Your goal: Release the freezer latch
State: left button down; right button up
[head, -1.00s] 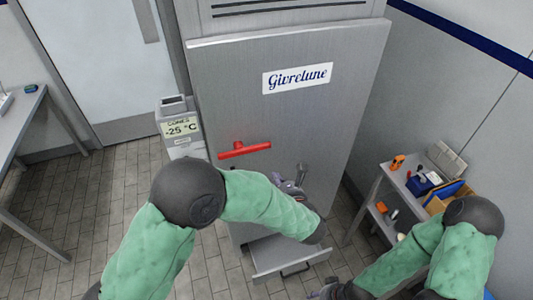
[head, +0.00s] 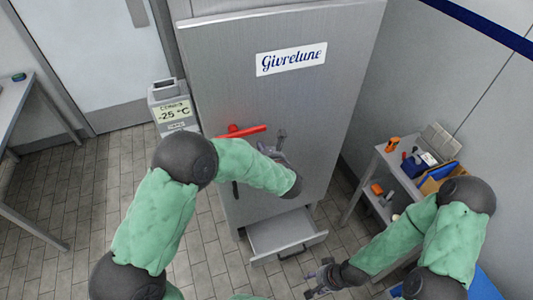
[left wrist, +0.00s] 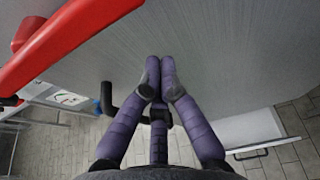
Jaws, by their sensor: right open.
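The red latch handle (head: 242,130) is a bar on the grey freezer door (head: 270,100), almost level, its right end slightly higher. It also shows large at the upper left of the left wrist view (left wrist: 60,42). My left gripper (head: 281,140) is just right of and a little below the bar's right end, apart from it. My right gripper (head: 318,278) is open and empty, low in front of the freezer.
A black bent handle (left wrist: 121,102) sits below the red bar. An open drawer (head: 283,232) juts from the freezer's base. A cluttered side table (head: 377,170) stands right; a temperature display box (head: 173,110) is left of the door.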

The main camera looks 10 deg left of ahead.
pick_arm(q)
notch_tip(320, 180, up, 4)
jog(key=shift+d+p, duration=0.1)
jog(key=shift+p, duration=0.2)
pick_arm(e)
jog(key=shift+r, duration=0.45)
jog(key=shift+f, duration=0.15)
